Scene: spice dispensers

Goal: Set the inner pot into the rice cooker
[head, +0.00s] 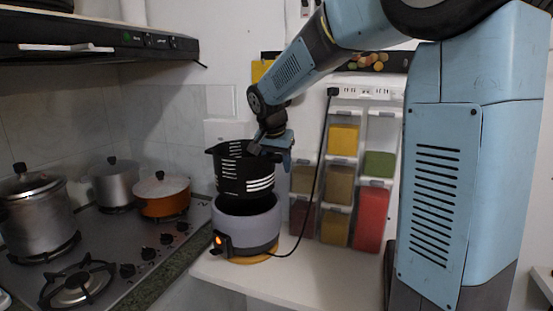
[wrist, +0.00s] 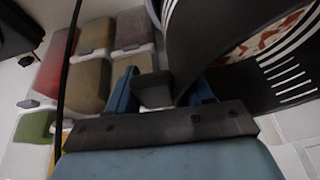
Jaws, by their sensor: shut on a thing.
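The inner pot (head: 243,174) is black with white stripes. It hangs upright above the rice cooker, its lower edge just over or at the cooker's opening; I cannot tell whether they touch. The rice cooker (head: 250,226) is a pale grey-violet round body with a lit orange control on its front. My gripper (head: 272,146) is shut on the pot's right side at the rim. In the wrist view the gripper (wrist: 158,92) holds a dark grip piece beside the striped black pot (wrist: 215,35), and reddish and pale content or pattern shows inside the pot. The cooker is not seen there.
The rice cooker stands on a white counter (head: 310,285). Spice dispensers (head: 340,180) stand behind it to the right. A black cord (head: 321,170) runs from the wall outlet to the cooker. A stove with an orange pot (head: 163,196) and steel pots is at left.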

